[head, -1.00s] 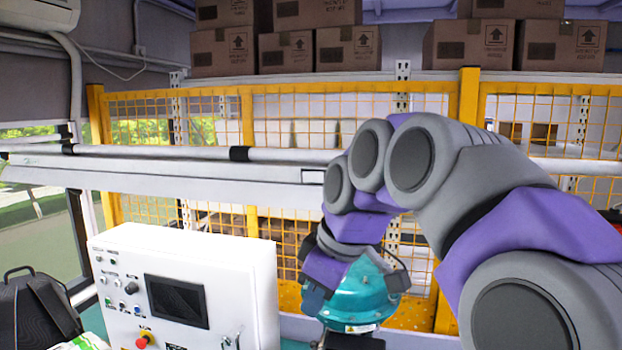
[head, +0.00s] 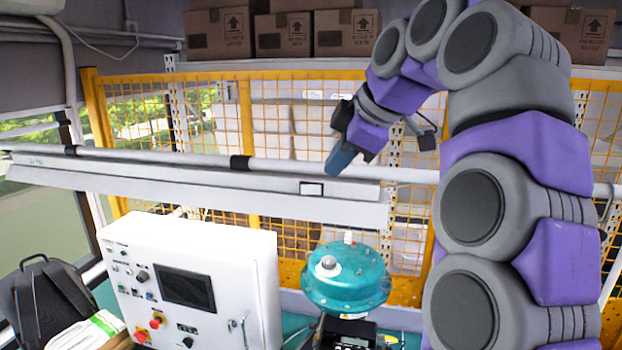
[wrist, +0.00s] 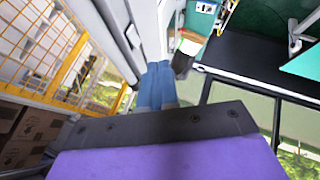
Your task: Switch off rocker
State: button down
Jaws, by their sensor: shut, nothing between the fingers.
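A white control box (head: 240,270) stands at the lower left in the head view. Its front carries a dark screen (head: 186,287), small knobs and buttons, red-and-yellow knobs (head: 157,320) and black switch parts (head: 187,328) low down. Which of these is the rocker is too small to tell. My gripper (head: 341,163) is shut and empty, its blue fingers pointing down. It is raised in the air to the upper right of the box, apart from it. The blue fingers (wrist: 157,87) also show in the wrist view, touching nothing.
A teal round valve device (head: 345,278) stands right of the box, below my gripper. A black backpack (head: 45,300) lies at the left. A white rail (head: 200,182) and yellow mesh fence (head: 290,120) run behind. Cardboard boxes (head: 285,35) sit on the shelf above.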

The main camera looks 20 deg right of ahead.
aim_at(305, 186)
jog(key=x, duration=0.3)
jog(key=w+p+x, duration=0.1)
jog(key=x, duration=0.3)
jog(key=r+x, duration=0.1)
jog(key=x, duration=0.3)
jog(key=shift+w+a+f, duration=0.15)
jog(key=shift+w, duration=0.25)
jog(key=shift+w+d+p, duration=0.3)
jog(key=shift+w+p, duration=0.2)
jog(key=shift+w, duration=0.2)
jog(key=shift+w+a, duration=0.1)
jog(key=shift+a, duration=0.15)
